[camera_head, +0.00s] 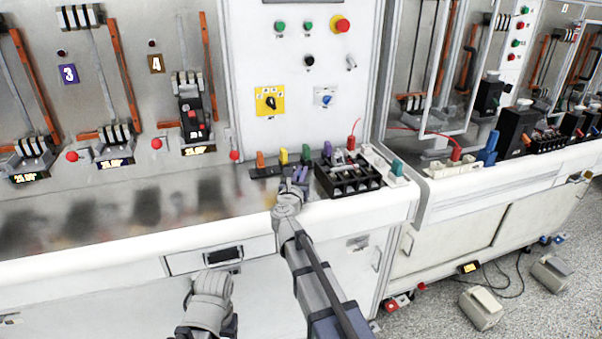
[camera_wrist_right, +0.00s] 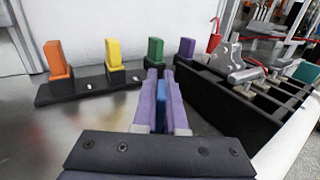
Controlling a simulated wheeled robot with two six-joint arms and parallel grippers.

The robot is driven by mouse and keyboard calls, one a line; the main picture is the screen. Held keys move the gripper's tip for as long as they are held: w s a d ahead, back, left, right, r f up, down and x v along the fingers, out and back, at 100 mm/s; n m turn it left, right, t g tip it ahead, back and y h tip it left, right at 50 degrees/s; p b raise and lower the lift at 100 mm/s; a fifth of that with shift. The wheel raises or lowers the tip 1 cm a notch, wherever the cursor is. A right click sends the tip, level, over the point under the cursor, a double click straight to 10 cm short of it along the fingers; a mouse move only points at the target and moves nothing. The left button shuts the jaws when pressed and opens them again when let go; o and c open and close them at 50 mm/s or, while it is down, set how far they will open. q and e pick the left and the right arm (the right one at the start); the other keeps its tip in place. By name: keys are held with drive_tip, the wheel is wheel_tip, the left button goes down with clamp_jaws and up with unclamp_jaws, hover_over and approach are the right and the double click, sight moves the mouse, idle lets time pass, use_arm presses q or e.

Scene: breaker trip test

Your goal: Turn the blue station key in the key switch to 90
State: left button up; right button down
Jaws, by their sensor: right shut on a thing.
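My right gripper (camera_head: 299,178) is low over the bench edge, in front of the row of coloured keys. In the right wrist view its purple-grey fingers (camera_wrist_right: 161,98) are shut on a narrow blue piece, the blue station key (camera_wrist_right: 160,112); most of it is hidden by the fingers. On the upright panel, a small pale plate with a blue part (camera_head: 325,97) looks like the key switch; its marks are too small to read. My right gripper is below it and apart from it. My left gripper (camera_head: 208,290) is low in front of the drawer; its fingers are unclear.
A black slotted tray (camera_head: 348,184) stands right of my right gripper. A yellow-plated rotary switch (camera_head: 270,101) is left of the pale plate. The metal ledge at left is clear.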

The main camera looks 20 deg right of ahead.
drive_tip(key=shift+m+h, duration=0.3)
drive_tip(key=shift+h, duration=0.1)
drive_tip(key=shift+s+d+m+g+h, duration=0.15)
drive_tip(key=shift+d+m+g+h, duration=0.05)
drive_tip(key=shift+m+g+h, duration=0.6)
